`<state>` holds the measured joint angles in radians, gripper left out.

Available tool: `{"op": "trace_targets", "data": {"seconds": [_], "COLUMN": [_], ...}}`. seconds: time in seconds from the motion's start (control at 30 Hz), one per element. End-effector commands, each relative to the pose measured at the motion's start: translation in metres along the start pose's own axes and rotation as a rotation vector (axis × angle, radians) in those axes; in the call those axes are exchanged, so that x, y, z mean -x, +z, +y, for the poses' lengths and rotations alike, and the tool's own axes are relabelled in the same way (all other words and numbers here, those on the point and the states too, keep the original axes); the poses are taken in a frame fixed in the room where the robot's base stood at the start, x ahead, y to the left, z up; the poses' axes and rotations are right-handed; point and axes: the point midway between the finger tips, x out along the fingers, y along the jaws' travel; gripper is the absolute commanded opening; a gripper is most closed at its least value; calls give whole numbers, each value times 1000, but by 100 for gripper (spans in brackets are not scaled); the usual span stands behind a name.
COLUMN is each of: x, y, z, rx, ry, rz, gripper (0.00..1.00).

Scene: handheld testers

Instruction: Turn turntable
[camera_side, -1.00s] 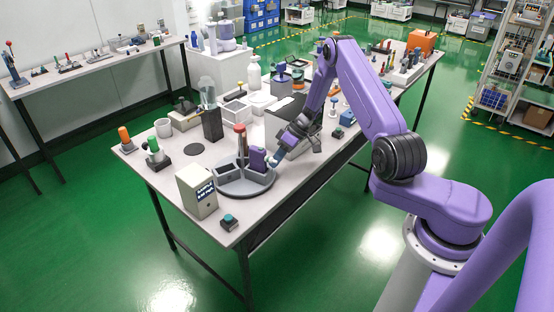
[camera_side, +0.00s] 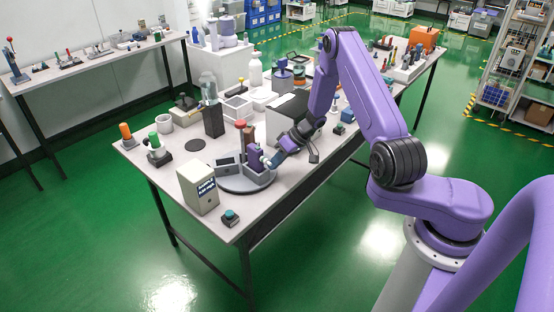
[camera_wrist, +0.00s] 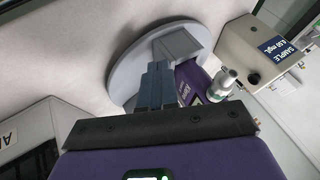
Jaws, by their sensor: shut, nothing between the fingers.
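The round grey turntable (camera_side: 230,186) stands near the front corner of the table, with grey holders on it. It also shows in the wrist view (camera_wrist: 125,72). A purple handheld tester (camera_side: 255,158) stands upright in one holder; in the wrist view the purple tester (camera_wrist: 188,80) is partly hidden by my fingers. Another holder (camera_side: 228,165) with a dark face is at the turntable's left. My gripper (camera_side: 271,162) is shut and empty, its fingertips at the turntable's right side. In the wrist view my shut fingers (camera_wrist: 156,72) reach over the disc close to a grey holder; contact cannot be told.
A beige sample box (camera_side: 198,187) stands left of the turntable, with a small teal-topped button (camera_side: 230,217) in front. A black block with a clear vessel (camera_side: 213,118) stands behind. A white-bodied bottle (camera_wrist: 222,82) is near my fingers in the wrist view.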

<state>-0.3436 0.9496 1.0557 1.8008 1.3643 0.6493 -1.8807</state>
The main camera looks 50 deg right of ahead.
Motion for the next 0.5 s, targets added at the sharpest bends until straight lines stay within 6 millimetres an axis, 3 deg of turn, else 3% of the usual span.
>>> {"op": "trace_targets", "data": {"seconds": [0.2,0.5], "x": [-4,-10], "y": [5,9], "z": [-13,-28], "rx": [-87,-86], "ry": [45,45], "rz": [45,46], "gripper": [0,0]}}
